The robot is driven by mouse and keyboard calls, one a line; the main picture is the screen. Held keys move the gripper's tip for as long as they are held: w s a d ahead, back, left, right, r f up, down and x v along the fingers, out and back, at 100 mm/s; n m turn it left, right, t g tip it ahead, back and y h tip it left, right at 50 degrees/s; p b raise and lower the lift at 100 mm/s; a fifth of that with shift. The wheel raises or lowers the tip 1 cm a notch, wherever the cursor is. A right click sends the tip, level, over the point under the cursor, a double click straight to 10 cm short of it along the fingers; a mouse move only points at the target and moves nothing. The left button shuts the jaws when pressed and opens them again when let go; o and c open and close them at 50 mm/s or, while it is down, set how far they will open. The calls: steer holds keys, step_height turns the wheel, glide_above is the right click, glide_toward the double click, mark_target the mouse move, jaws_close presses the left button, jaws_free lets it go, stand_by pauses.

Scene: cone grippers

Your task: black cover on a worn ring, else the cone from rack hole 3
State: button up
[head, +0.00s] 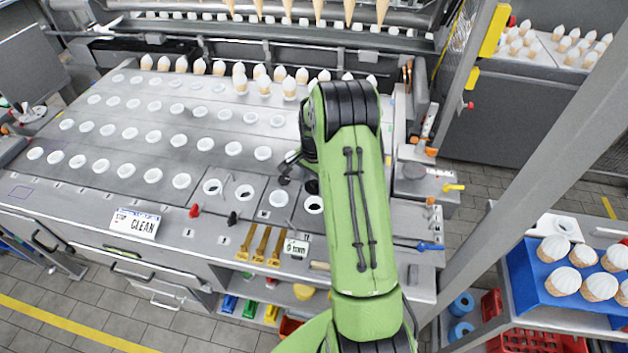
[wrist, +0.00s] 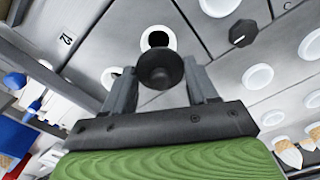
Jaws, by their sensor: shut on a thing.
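My gripper (wrist: 160,82) is shut on a black round cover (wrist: 161,70), which sits between the two grey fingers in the wrist view. Just beyond the cover is a white ring (wrist: 157,38) with a dark opening. I cannot tell the gap between cover and ring. In the head view my arm hides most of the gripper; a dark piece, likely the cover (head: 312,187), shows beside the arm above a white ring (head: 313,205) with a dark centre. Other front rings (head: 279,198) stand left of it. Wear on the rings is too small to judge.
A black knob (wrist: 242,34) stands on the panel near the gripper; a red knob (head: 195,211) is on the front edge. Cones (head: 240,82) stand at the back of the ring table. A blue tray (head: 548,304) with several cones is at right. A post (head: 520,175) stands right of my arm.

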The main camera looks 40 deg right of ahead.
steer(key=shift+s+a, duration=0.1)
steer(key=shift+s, duration=0.05)
steer(key=shift+f+b, duration=0.3)
steer(key=shift+b, duration=0.05)
step_height(320, 180, down, 6)
steer(key=b, duration=0.4)
steer(key=shift+b, duration=0.4)
steer(key=shift+r, duration=0.15)
steer(key=o, duration=0.8)
